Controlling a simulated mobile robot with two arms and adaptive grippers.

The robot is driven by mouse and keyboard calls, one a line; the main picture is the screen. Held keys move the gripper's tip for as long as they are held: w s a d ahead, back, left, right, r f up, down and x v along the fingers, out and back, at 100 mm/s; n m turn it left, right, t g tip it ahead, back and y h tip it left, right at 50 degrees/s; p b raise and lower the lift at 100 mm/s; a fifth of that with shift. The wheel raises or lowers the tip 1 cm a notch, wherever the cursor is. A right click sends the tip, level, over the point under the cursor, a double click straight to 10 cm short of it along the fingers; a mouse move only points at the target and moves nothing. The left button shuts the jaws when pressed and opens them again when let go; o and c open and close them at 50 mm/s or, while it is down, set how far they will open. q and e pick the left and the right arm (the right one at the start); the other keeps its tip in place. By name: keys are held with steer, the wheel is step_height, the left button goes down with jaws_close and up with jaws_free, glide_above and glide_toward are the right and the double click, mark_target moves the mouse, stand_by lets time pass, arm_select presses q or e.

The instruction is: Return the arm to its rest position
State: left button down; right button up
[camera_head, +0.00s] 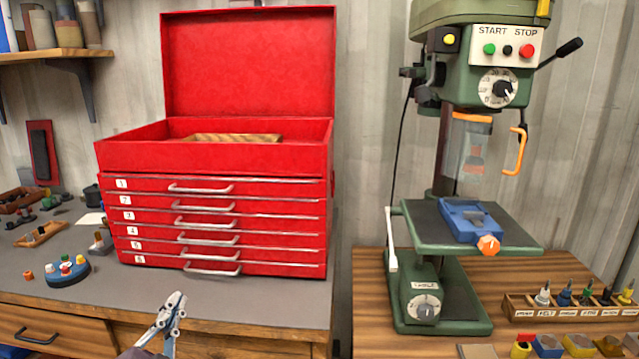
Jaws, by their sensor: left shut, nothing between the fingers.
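My left gripper (174,299) comes in from the bottom edge of the head view, left of centre. It is shut and empty, in front of the red tool chest (220,155) and over the front edge of the grey-topped workbench (262,297). Its fingers point up and slightly right, apart from the chest's bottom drawer handle. Only the hand end of the left arm shows. My right gripper is not in view.
A green drill press (440,221) stands on the wooden bench at right, with a blue vise (471,222) on its table. A wooden rack (575,307) of small labelled items is beside it. A round blue holder (68,277) sits at left. The grey top before the chest is mostly clear.

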arm_select(q)
steer(key=s+a+f+n+g+y, duration=0.2)
steer(key=s+f+n+g, duration=0.3)
steer(key=f, duration=0.8)
steer(key=s+d+f+n+g+h, duration=0.1)
steer(key=s+d+f+g, duration=0.25)
steer(key=s+f, duration=0.35)
steer(key=s+d+f+n+g+h, duration=0.15)
steer(key=s+f+g, duration=0.25)
steer(key=s, duration=0.6)
steer(key=s+d+f+g+h, duration=0.1)
steer(key=s+d+f+g, duration=0.2)
steer(key=s+f, duration=0.4)
step_height(320, 180, down, 24)
steer(key=s+g, duration=0.1)
steer(key=s, duration=0.1)
steer(key=s+a+f+g, duration=0.1)
steer(key=s+a+f, duration=0.2)
steer(key=s+f, duration=1.4)
steer(key=shift+s+f+g, duration=0.2)
steer(key=shift+f+g, duration=0.1)
steer(key=shift+g, duration=0.05)
steer(key=shift+m+y, duration=0.25)
